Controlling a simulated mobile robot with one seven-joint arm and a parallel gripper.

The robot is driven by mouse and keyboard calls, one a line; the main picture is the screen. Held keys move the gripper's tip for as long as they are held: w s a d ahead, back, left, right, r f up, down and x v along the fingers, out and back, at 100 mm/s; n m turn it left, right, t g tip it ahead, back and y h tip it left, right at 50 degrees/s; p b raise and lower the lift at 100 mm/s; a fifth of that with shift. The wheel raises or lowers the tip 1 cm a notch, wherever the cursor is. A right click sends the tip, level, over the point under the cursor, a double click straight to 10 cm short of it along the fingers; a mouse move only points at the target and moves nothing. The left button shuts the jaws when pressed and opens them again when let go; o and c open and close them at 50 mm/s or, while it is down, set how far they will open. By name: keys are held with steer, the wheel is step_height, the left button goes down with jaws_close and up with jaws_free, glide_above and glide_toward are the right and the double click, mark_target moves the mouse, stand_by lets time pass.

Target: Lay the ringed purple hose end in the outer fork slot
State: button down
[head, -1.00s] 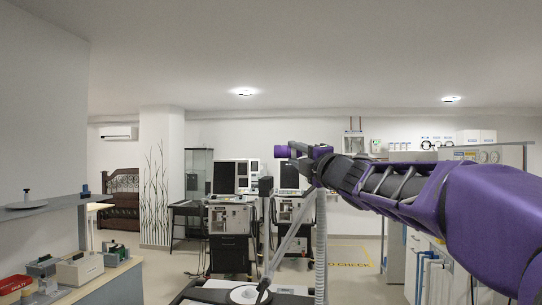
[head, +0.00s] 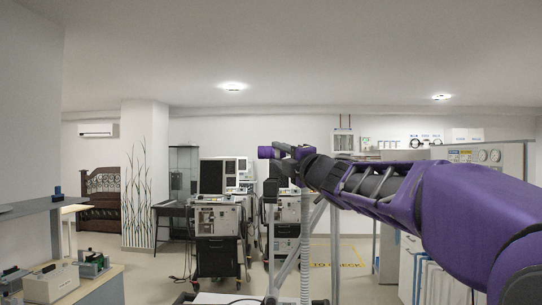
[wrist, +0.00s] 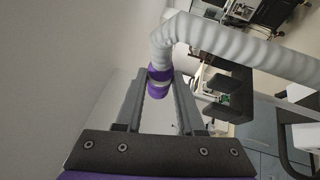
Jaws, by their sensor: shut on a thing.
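The purple hose end (head: 268,152) is held at the tip of my gripper (head: 285,151). In the wrist view, the hose end (wrist: 159,74) has a pale ring between purple bands and sits between the two grey fingertips of my gripper (wrist: 160,88). The pale corrugated hose (wrist: 235,45) bends from it to the right. In the head view the hose (head: 306,245) hangs down below my wrist.
A ventilator on a cart (head: 216,218) stands ahead, with others beside it. A counter with boxes (head: 98,285) is at left. Cabinets with gauges (head: 485,155) are at right. Open floor (head: 345,265) lies ahead right of the carts.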

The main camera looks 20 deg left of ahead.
steer(key=shift+w+a, duration=0.2)
steer(key=shift+a, duration=0.05)
steer(key=shift+f, duration=0.15)
